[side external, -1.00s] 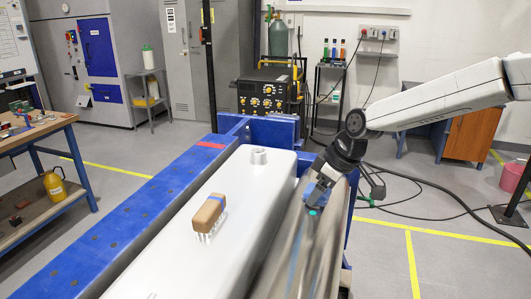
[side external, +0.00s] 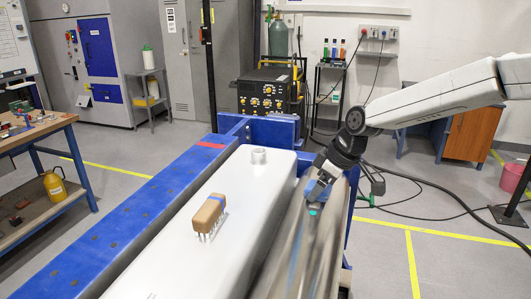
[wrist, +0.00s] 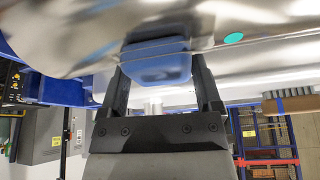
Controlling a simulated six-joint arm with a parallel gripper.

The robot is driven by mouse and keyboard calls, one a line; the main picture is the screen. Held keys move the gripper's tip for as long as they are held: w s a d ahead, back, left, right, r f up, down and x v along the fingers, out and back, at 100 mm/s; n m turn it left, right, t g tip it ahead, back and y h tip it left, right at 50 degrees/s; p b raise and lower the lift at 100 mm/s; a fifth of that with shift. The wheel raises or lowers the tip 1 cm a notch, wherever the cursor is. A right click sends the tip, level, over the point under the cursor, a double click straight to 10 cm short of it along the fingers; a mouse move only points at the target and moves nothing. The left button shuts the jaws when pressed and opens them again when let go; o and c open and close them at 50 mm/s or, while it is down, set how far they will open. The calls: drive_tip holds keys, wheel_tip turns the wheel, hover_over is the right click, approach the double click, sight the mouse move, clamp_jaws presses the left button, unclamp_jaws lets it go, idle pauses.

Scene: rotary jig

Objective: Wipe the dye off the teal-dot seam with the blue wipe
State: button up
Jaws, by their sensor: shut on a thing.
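The blue wipe (wrist: 158,68) is between the two fingers of my gripper (wrist: 160,80), which is shut on it. In the wrist view its far edge meets the shiny metal surface at the seam line (wrist: 212,46). The teal dot (wrist: 234,38) lies on that seam, a little right of the wipe. In the side view my gripper (side external: 320,190) is tilted down over the upper end of the metal cylinder (side external: 300,250), and the teal dot (side external: 313,212) shows just below the fingers. I cannot make out dye under the wipe.
A white tank (side external: 180,255) lies left of the cylinder. A brown-handled brush (side external: 209,212) stands on it, and a short spout (side external: 259,156) rises at its far end. A blue beam (side external: 110,225) runs along the left. Floor on the right is open, with cables.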

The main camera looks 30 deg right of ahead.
drive_tip(key=w+d, duration=0.3)
drive_tip(key=shift+w+d, duration=0.2)
drive_tip(key=shift+d, duration=0.05)
wheel_tip(320, 180, up, 8)
idle(0.6)
drive_tip(key=shift+r, duration=0.1)
idle(0.4)
